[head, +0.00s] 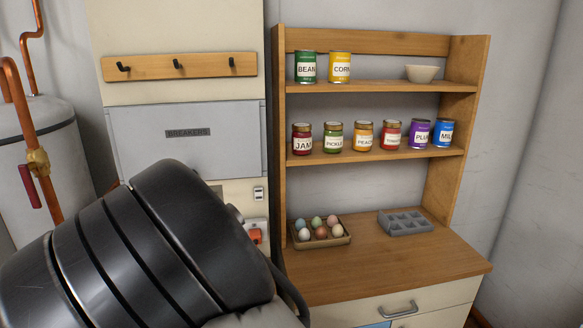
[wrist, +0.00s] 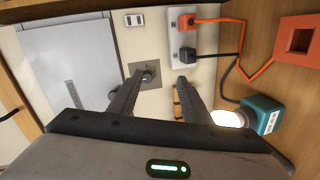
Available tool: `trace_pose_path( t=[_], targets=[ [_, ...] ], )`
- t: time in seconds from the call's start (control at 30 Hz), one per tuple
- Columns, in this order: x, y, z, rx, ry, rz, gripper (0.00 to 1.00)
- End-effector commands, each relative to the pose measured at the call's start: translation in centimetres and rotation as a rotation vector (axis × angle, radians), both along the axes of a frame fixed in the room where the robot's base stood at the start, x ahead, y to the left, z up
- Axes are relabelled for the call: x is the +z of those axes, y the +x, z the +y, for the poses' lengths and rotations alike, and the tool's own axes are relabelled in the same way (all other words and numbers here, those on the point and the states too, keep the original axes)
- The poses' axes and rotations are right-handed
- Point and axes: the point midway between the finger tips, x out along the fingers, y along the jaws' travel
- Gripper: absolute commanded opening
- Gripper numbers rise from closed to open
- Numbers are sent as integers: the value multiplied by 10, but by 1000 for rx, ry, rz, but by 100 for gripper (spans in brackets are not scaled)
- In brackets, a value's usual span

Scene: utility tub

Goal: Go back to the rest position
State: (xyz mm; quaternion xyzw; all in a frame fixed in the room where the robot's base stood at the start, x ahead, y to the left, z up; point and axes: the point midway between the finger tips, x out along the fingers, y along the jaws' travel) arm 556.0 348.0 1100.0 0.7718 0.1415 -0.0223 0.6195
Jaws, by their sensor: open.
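My gripper (wrist: 161,78) shows in the wrist view with its two dark fingers apart and nothing held between them. It faces the cream wall panel. A square metal plate with a round knob (wrist: 146,76) shows by the tip of the left finger; I cannot tell how far apart they are. In the head view my dark arm fills the lower left, and the gripper itself is hidden.
The grey breaker panel (head: 185,140) is behind my arm. A wooden hutch (head: 460,140) holds cans, jars, a bowl, an egg carton (head: 320,232) and a grey tray (head: 405,223). Orange and black plugs (wrist: 187,35) with cords and a teal lamp (wrist: 262,115) are near the gripper.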

Motion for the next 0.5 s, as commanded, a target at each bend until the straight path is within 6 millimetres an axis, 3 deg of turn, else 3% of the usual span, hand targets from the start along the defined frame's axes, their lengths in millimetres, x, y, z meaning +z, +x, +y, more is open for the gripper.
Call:
trace_pose_path(
  t=[0.03, 0.1, 0.23, 0.37, 0.5],
  targets=[
    [15, 8, -29, -45, 106, 96, 44],
    [25, 7, -60, -92, 258, 247, 44],
    [54, -15, -113, -178, 519, 488, 44],
    [93, -56, -165, -273, 726, 671, 44],
    [130, -119, -224, -416, 877, 807, 44]
  ],
)
